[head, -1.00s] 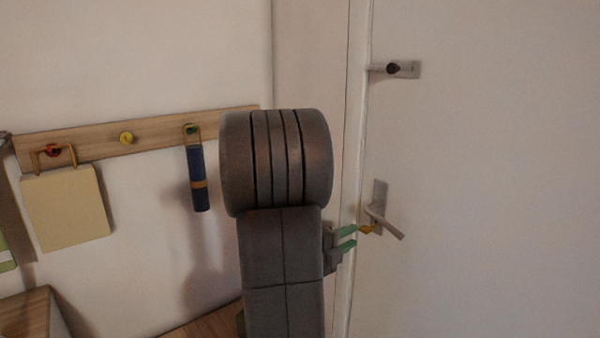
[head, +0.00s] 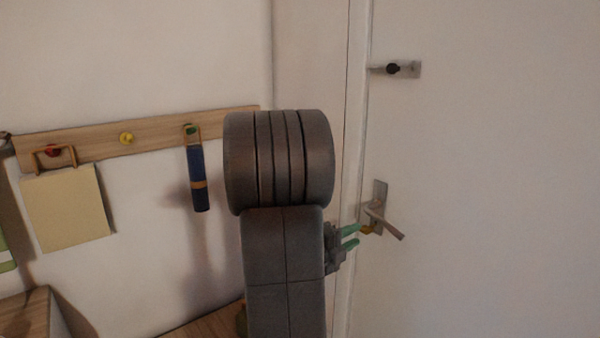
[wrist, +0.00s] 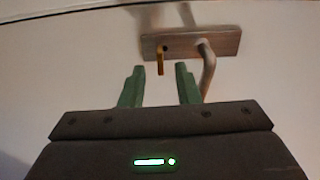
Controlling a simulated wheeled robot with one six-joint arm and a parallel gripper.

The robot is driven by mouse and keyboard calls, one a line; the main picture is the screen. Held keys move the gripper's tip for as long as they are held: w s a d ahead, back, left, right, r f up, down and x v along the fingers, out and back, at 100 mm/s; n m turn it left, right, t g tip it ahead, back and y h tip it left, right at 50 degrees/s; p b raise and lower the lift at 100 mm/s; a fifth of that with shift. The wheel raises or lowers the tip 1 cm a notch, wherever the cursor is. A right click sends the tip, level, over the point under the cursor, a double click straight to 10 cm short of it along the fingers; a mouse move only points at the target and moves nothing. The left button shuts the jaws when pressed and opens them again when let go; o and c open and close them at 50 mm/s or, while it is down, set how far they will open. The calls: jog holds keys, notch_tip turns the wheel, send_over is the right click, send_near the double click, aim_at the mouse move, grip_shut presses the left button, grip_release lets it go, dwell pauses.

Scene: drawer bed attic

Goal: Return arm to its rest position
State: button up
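My gripper (head: 349,237) shows past the right side of my arm in the head view, close to the door handle (head: 385,222). In the wrist view its two green fingers (wrist: 160,87) stand apart with nothing between them. A small yellow key (wrist: 160,68) sits at the handle's plate (wrist: 222,44), beyond the fingertips and apart from them. The key also shows in the head view (head: 366,230), just right of the fingers. My arm's upper links hide part of the wall and the frame in the head view.
A white door (head: 480,200) with an upper latch (head: 397,69) fills the right. A wooden surface (head: 25,315) is at lower left.

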aim_at(362, 231)
jog(key=x, duration=0.5)
jog(key=shift+w+d, duration=0.1)
jog(key=shift+d, duration=0.1)
jog(key=shift+w+f+m, duration=0.1)
jog(key=shift+m, duration=0.2)
jog(key=shift+a+m, duration=0.1)
jog(key=shift+m, duration=1.6)
jog(key=m+p, duration=0.1)
jog(key=m, duration=0.3)
jog(key=shift+r, duration=0.2)
jog(key=shift+a+m, duration=0.15)
jog(key=shift+m, duration=0.35)
jog(key=b+v, duration=0.1)
jog(key=v, duration=1)
jog(key=shift+s, duration=0.2)
jog(key=shift+f, duration=0.15)
